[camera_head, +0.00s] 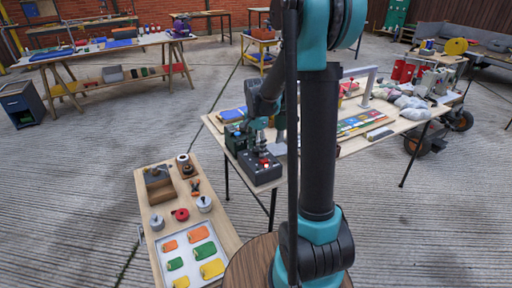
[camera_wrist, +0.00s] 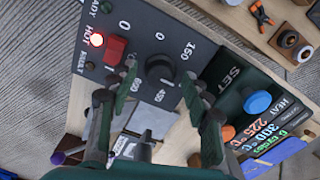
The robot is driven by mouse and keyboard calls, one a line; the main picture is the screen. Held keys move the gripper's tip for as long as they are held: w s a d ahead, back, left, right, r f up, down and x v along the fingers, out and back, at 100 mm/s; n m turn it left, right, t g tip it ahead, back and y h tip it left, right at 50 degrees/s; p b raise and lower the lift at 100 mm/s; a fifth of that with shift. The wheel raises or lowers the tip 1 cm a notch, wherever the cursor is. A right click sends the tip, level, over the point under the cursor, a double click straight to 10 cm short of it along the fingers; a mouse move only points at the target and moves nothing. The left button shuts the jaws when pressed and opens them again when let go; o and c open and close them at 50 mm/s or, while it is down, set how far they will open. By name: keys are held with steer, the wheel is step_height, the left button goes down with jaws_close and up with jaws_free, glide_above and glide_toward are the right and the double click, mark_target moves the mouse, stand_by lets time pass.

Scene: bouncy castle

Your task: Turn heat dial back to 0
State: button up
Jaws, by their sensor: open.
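The heat dial (camera_wrist: 160,70) is a round black knob on a dark control panel (camera_wrist: 150,30) in the wrist view. Printed numbers, among them 0, 150 and 450, ring it. Which number its pointer faces is too small to tell. My gripper (camera_wrist: 159,76) is open, with one fingertip on each side of the dial; I cannot tell whether they touch it. In the head view, my gripper (camera_head: 257,128) is over the dark device (camera_head: 261,172) at the near left corner of the table. The dial is too small to make out there.
A red switch (camera_wrist: 115,50) and a lit red HOT lamp (camera_wrist: 96,40) sit left of the dial. A SET box with a blue knob (camera_wrist: 257,103) stands to the right. Colored cards (camera_head: 362,121) lie farther along the table.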

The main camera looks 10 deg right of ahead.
jaws_close()
steer(key=shift+n, duration=0.3)
steer(key=n, duration=0.4)
steer(key=shift+n, duration=0.3)
steer(key=n, duration=0.4)
steer(key=shift+n, duration=0.3)
steer(key=n, duration=1.4)
